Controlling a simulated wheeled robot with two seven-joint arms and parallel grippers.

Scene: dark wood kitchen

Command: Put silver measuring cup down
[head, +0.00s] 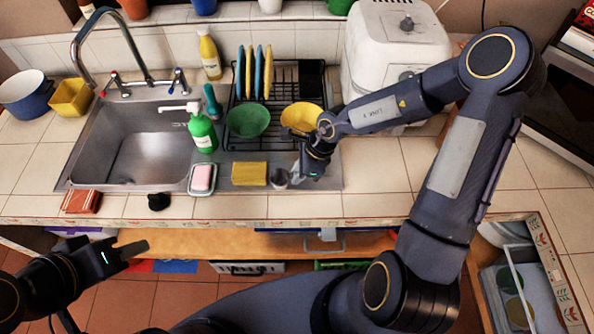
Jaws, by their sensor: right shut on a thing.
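The silver measuring cup (280,179) is a small grey cup at the front edge of the sink's metal drainboard, just right of a yellow sponge (249,174). My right gripper (297,173) reaches down to it from the right and is shut on it. The fingertips are small and partly hidden by the wrist. I cannot tell whether the cup touches the surface beneath it. My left gripper (136,256) is empty and open, low at the left, in front of the counter edge.
A pink soap in a dish (202,179) and a green soap bottle (203,130) stand left of the sponge. A dish rack (275,83) with plates and green and yellow bowls is behind. The sink (140,155) is at left. Tiled counter (375,170) at right is clear.

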